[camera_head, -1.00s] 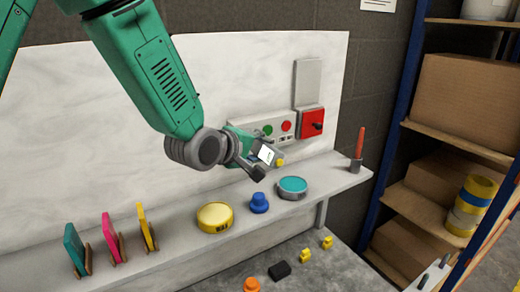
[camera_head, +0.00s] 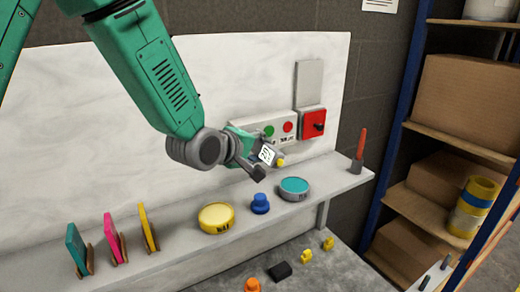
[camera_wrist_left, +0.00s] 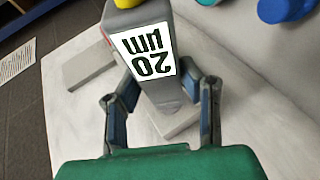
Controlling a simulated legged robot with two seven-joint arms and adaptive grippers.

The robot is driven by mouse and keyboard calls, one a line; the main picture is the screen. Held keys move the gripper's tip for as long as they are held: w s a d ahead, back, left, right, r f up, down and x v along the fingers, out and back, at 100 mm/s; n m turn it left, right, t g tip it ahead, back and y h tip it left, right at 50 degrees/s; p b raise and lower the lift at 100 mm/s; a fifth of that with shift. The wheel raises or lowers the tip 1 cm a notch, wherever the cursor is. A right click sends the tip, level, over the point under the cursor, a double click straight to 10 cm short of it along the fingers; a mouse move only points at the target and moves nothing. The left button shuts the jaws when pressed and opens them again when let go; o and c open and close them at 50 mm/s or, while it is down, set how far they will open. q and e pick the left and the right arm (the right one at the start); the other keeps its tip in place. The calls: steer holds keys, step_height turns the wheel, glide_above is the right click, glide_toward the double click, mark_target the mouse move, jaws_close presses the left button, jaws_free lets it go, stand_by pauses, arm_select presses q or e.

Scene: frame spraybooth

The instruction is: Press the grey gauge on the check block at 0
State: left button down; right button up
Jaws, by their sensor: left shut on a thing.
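The grey gauge (camera_head: 266,154) has a white display and a yellow end. In the left wrist view the gauge (camera_wrist_left: 168,88) reads 20 µm, upside down in the picture. My left gripper (camera_head: 261,161) is shut on it above the shelf, with one finger on each side. In the left wrist view a pale grey block (camera_wrist_left: 172,122) shows partly behind the gauge, and another pale slab (camera_wrist_left: 78,70) lies to the left. I cannot tell which is the check block, or whether the gauge touches either. My right gripper is out of view.
The shelf (camera_head: 180,245) carries a yellow tin (camera_head: 216,218), a blue knobbed piece (camera_head: 260,204), a teal-topped tin (camera_head: 295,189) and upright coloured cards (camera_head: 112,238). A button panel (camera_head: 280,131) and red switch box (camera_head: 312,123) are behind the gripper.

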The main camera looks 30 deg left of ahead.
mark_target(281, 164)
arm_select(q)
steer(key=shift+s+d, duration=0.7)
steer(key=shift+d, duration=0.45)
steer(key=shift+s+d, duration=0.65)
steer(key=shift+d, duration=0.55)
steer(key=shift+s+d, duration=0.7)
steer(key=shift+d, duration=0.45)
